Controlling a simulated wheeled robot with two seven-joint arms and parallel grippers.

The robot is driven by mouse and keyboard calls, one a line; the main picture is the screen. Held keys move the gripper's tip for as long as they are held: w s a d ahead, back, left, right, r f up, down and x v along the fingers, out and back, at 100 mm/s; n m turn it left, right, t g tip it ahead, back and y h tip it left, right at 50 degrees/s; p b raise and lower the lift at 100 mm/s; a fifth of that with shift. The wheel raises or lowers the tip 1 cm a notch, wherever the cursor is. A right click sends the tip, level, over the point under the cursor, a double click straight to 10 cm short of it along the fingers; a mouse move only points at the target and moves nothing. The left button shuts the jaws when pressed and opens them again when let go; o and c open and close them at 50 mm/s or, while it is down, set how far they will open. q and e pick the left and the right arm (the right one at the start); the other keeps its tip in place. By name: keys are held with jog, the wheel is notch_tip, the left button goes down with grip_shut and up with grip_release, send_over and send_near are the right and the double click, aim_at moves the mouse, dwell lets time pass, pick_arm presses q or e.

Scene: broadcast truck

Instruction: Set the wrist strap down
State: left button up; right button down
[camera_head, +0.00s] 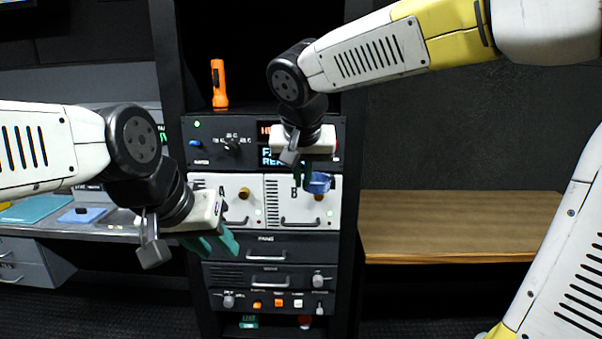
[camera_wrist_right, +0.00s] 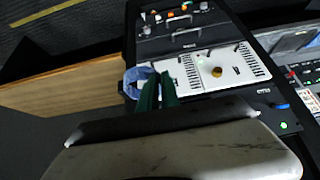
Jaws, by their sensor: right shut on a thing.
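The wrist strap (camera_head: 318,183) is a small blue loop at my right gripper's fingers, in front of the white rack panels. In the right wrist view the blue strap (camera_wrist_right: 136,80) shows beside the green fingertips, partly hidden by them. My right gripper (camera_head: 303,178) points down and is shut on the strap, which hangs clear of the wooden bench. Its dark green fingers (camera_wrist_right: 158,90) are close together in the wrist view. My left gripper (camera_head: 222,243) is in front of the rack's left side, apart from the strap; its finger gap is not clear.
The equipment rack (camera_head: 278,246) has knobs, handles and buttons. An orange flashlight (camera_head: 219,85) stands on a rack shelf. A bare wooden bench (camera_head: 460,222) is to the right. A grey desk (camera_head: 105,232) with a blue item (camera_head: 82,215) is at left.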

jog(key=w+d+f, duration=0.3)
jog(key=d+f, duration=0.2)
jog(key=f, duration=0.4)
jog(key=w+d+f, duration=0.2)
jog(key=d+f, duration=0.3)
jog(key=f, duration=0.4)
jog(key=w+d+f, duration=0.3)
jog(key=d+f, duration=0.2)
jog(key=f, duration=0.5)
jog(key=shift+w+d, duration=0.2)
jog(key=shift+w, duration=0.15)
jog(key=shift+s+r, duration=0.1)
